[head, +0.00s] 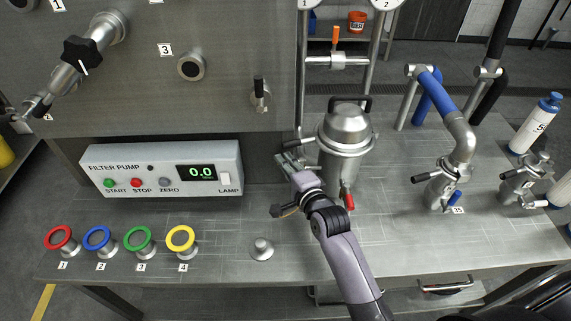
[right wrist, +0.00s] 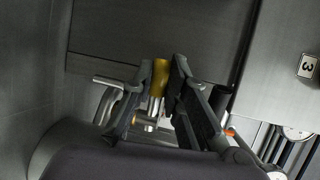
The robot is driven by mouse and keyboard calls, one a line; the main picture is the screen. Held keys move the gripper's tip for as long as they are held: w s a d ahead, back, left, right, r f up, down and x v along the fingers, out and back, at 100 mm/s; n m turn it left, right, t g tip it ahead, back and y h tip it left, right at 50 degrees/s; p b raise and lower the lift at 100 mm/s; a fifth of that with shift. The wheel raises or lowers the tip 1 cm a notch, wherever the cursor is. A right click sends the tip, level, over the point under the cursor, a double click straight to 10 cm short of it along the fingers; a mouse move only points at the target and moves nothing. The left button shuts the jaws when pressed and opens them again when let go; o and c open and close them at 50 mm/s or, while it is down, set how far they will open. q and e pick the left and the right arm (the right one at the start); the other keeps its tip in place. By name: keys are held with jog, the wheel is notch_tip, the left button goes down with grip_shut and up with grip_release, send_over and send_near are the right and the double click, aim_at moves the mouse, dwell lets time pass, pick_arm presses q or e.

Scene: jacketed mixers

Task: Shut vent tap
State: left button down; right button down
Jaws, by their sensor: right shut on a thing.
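My right gripper (head: 287,160) is at the left side of the steel vessel with the domed lid (head: 347,125), and its fingers hide what they hold in the head view. In the right wrist view the two dark fingers (right wrist: 161,85) are shut on a yellow handle (right wrist: 158,77), one finger on each side. Metal pipe parts (right wrist: 150,117) show below the handle between the fingers. The yellow handle appears to be a tap's lever; no label on it is readable. My left gripper is in neither view.
A red-handled tap (head: 348,200) is at the vessel's lower right. The filter pump box (head: 160,168) stands left, behind several coloured ring valves (head: 97,238). A blue-sleeved pipe (head: 436,95) rises at right. The bench (head: 330,245) is bare in front of the vessel beside my arm.

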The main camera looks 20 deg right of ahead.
jog(key=shift+n+y, duration=0.3)
jog(key=n+y+b, duration=0.1)
jog(key=s+n+g+y+b, duration=0.1)
jog(key=y+b, duration=0.1)
jog(key=n+g+y+b, duration=0.1)
jog(key=n+y, duration=0.1)
jog(key=shift+s+d+b, duration=0.25)
jog(key=shift+s+b, duration=0.05)
jog(key=shift+s, duration=0.05)
dwell(0.4)
jog(key=c, duration=1.6)
grip_release()
jog(key=shift+o, duration=0.2)
